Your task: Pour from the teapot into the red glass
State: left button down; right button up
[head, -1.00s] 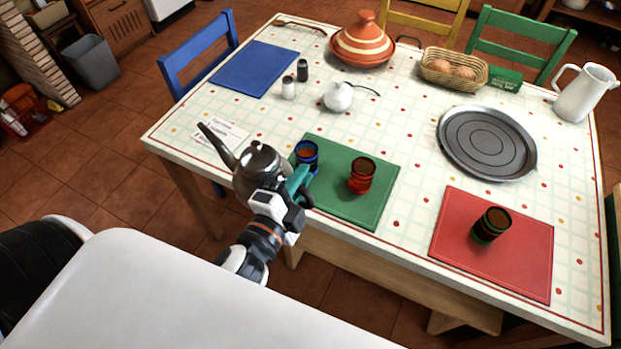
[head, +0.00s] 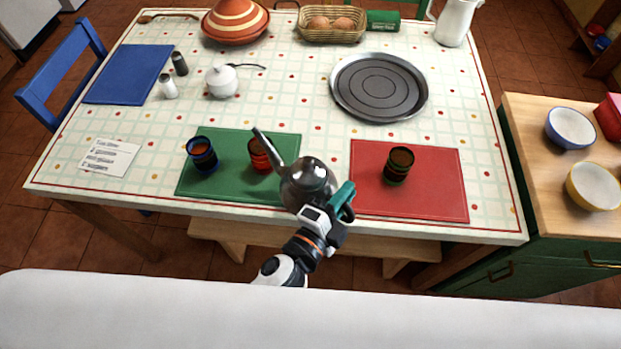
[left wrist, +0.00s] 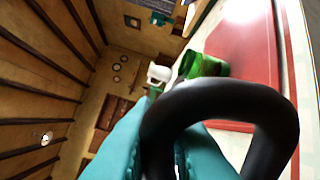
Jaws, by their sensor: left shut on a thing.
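My left gripper (head: 342,199) is shut on the handle of the metal teapot (head: 306,184) and holds it over the front edge of the table. The dark handle (left wrist: 215,115) crosses the left wrist view between my teal fingers. The spout points up and left, its tip in front of the red glass (head: 259,158). That glass stands on the green mat (head: 222,181), partly hidden by the spout. It holds something dark brown. No stream shows from the spout. My right gripper is not in view.
A blue glass (head: 202,155) stands left of the red one. A green glass (head: 398,165) stands on the red mat (head: 440,190); it also shows in the left wrist view (left wrist: 205,66). A round tray (head: 380,86) and white pot (head: 221,82) lie farther back.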

pick_arm(q)
jog(key=d+r+n+p, duration=0.1)
jog(key=r+p, duration=0.1)
jog(key=shift+s+d+n+p, duration=0.15)
jog(key=shift+n+p, duration=0.25)
jog(key=shift+r, duration=0.1)
dwell(0.6)
jog(key=shift+r+p, duration=0.2)
jog(key=shift+p, duration=0.25)
jog(key=shift+g, duration=0.3)
jog(key=shift+n, duration=0.3)
